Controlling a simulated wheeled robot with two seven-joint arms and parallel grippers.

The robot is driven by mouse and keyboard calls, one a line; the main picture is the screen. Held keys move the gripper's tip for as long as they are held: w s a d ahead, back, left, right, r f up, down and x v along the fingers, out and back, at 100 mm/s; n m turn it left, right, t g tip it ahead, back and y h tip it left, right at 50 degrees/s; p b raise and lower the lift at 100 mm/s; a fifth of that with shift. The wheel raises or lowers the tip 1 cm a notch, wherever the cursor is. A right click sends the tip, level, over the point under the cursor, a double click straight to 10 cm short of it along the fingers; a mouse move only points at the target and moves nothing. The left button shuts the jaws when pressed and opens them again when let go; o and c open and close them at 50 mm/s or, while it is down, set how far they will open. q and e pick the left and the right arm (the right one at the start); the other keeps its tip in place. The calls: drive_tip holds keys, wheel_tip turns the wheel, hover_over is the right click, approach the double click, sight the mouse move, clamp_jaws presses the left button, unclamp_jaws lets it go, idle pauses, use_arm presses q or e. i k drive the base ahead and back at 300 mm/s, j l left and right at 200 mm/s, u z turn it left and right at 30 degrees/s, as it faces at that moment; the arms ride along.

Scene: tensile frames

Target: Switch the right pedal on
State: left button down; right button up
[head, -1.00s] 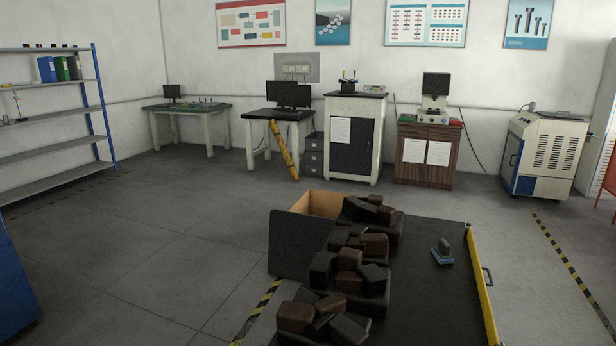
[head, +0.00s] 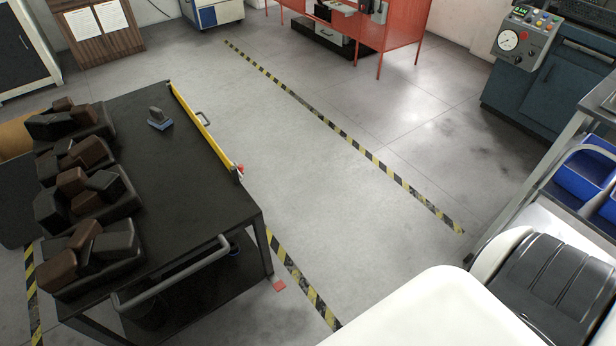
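I cannot make out any pedal in the head view. Neither of my grippers is in view. A blue-grey machine (head: 535,92) stands at the upper right, with a control panel (head: 529,30) carrying a round gauge, a lit green display and a red button. Its lower right part is hidden behind a shelf rack.
A dark table (head: 175,190) with several dark and brown blocks stands at the left. A yellow bar (head: 205,132) runs along its edge. A red bench (head: 385,30) stands at the back. A rack with blue bins (head: 585,172) is at the right. The middle floor is clear.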

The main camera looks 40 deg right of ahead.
sight(278, 285)
drive_tip(key=z, duration=0.7)
